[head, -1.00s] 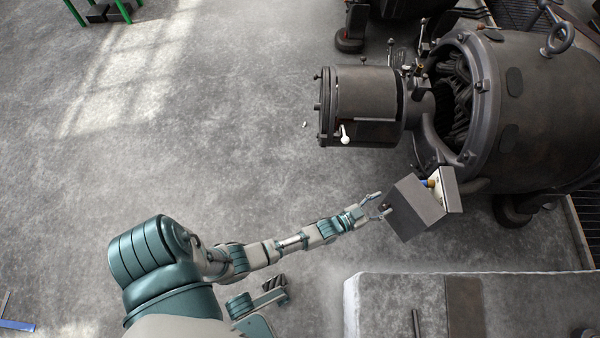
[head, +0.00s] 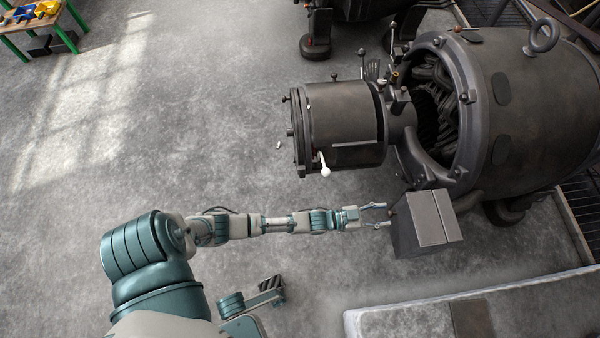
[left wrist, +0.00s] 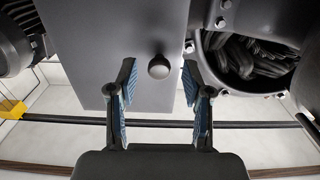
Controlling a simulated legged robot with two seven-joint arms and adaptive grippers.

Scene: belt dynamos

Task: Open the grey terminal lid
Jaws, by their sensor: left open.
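The grey terminal box (head: 402,232) stands beside the dark machine, at the right of the head view. Its grey lid (head: 428,215) looks shut or nearly shut, with a thin seam line and no inside showing. In the left wrist view the grey panel (left wrist: 110,35) fills the upper left, with a round dark knob (left wrist: 159,67) on it. My left gripper (head: 382,215) is open at the box's left side. Its two fingers stand apart on either side of the knob in the wrist view; I see no clear contact.
The large dynamo (head: 520,100) with open windings stands behind and right of the box. Its smaller drum (head: 345,125) with a white-tipped lever (head: 324,171) lies above my arm. A pale block (head: 400,322) is at bottom right.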

